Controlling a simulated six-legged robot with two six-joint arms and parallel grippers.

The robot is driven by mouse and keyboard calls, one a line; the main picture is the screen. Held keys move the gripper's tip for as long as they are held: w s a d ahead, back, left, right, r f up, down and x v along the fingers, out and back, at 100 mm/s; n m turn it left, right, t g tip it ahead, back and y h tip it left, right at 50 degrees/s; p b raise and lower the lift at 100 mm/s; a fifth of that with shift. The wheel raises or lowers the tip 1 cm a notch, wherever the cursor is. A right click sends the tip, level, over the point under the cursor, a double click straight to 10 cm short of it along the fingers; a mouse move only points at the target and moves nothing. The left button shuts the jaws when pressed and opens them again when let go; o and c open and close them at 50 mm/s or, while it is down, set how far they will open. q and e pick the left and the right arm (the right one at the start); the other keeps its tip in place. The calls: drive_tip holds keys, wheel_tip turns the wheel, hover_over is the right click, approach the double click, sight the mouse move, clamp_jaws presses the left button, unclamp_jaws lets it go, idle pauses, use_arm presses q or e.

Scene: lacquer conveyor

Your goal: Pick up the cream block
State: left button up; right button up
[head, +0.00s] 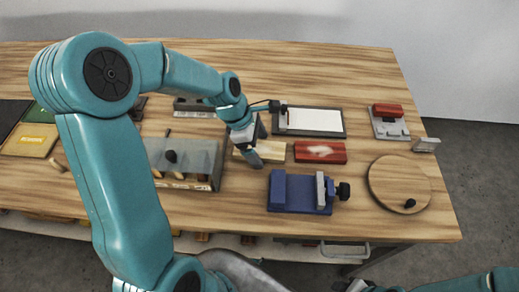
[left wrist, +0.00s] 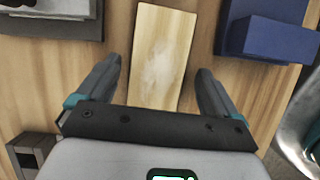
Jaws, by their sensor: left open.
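The cream block (head: 272,152) lies flat on the wooden workbench, partly hidden behind my left gripper (head: 257,150) in the head view. In the left wrist view the block (left wrist: 163,50) is a pale, long wooden piece running away from the camera. My left gripper is open, its two dark fingers on either side of the block's near part, with bench showing between each finger and the block. I cannot tell how high the fingertips are above the bench. At the bottom edge of the head view, a part of my right arm's end (head: 357,286) shows, mostly cut off.
A red block (head: 320,152) lies close to the right, and a blue vise (head: 298,191) stands in front. A grey tray (head: 205,180) with tools is on the left. A clipboard (head: 313,122) lies behind. A round wooden board (head: 399,183) is at the right.

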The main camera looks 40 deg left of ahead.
sight(259, 149)
use_arm(q)
drive_tip(key=shift+w+f, duration=0.25)
drive_tip(key=shift+s+r, duration=0.15)
drive_tip(key=shift+s, duration=0.05)
drive_tip(key=c, duration=0.6)
drive_tip(key=shift+w, duration=0.1)
drive_tip(key=c, duration=0.6)
wheel_tip(259, 149, up, 20)
drive_tip(key=shift+p, duration=1.05)
